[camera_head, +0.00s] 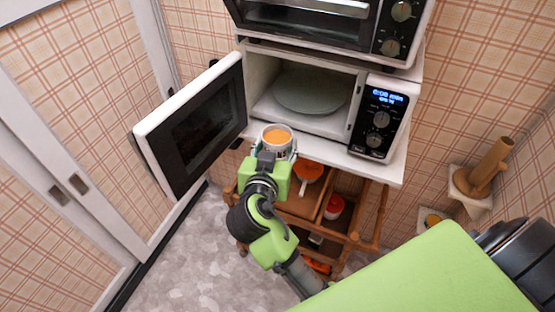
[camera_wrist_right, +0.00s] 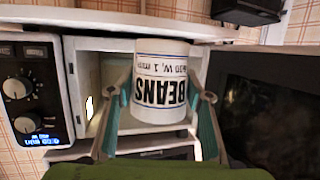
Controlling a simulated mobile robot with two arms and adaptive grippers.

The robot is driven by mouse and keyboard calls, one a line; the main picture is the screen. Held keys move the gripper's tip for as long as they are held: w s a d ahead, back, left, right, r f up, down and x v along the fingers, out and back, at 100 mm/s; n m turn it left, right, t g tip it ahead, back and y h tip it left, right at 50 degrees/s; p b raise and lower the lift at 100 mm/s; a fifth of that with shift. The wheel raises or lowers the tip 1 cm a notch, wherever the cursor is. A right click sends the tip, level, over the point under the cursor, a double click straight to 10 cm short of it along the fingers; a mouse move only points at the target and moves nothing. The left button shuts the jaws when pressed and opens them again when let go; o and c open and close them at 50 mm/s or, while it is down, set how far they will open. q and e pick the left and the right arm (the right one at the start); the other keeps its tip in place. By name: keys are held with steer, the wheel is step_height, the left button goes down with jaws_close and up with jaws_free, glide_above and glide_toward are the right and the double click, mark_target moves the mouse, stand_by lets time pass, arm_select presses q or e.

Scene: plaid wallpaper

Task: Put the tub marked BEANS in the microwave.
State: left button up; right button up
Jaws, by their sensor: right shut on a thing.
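The BEANS tub (camera_head: 276,137) is white with orange contents at its open top. Its label shows upside down in the right wrist view (camera_wrist_right: 160,88). My right gripper (camera_head: 275,148) is shut on the tub, with a finger on each side in the wrist view (camera_wrist_right: 163,98). It holds the tub just in front of the microwave's opening. The microwave (camera_head: 340,120) has its door (camera_head: 195,120) swung open to the left. A round plate (camera_head: 310,92) lies inside the cavity, with nothing visible on it. My left gripper is not in view.
A toaster oven (camera_head: 310,25) sits above the microwave. Below is a wooden cart (camera_head: 300,205) with an orange bowl (camera_head: 307,172) and a red-lidded container (camera_head: 334,207). A wooden object (camera_head: 490,168) is on a wall shelf at right. The open door bounds the left side.

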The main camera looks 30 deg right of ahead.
step_height(320, 180, up, 6)
steer(key=m+g+h+p, duration=0.2)
steer(key=shift+m+h, duration=0.3)
steer(key=shift+m, duration=0.1)
steer(key=w+d, duration=0.8)
steer(key=d, duration=0.1)
steer(key=w+d+b, duration=0.1)
steer(key=w+d, duration=0.3)
steer(key=shift+d, duration=0.4)
steer(key=w+d, duration=0.1)
steer(key=d, duration=0.1)
steer(key=w+d, duration=0.2)
steer(key=shift+w+b, duration=0.1)
steer(key=shift+b, duration=0.25)
steer(key=shift+x, duration=1.05)
steer(key=shift+w+b, duration=0.2)
steer(key=shift+b, duration=0.25)
arm_select(q)
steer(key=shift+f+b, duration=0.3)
steer(key=shift+b, duration=0.05)
arm_select(e)
steer(key=shift+f, duration=0.35)
arm_select(q)
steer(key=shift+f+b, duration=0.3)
steer(key=shift+b, duration=0.05)
arm_select(e)
steer(key=shift+f, duration=0.35)
steer(key=o, duration=1.4)
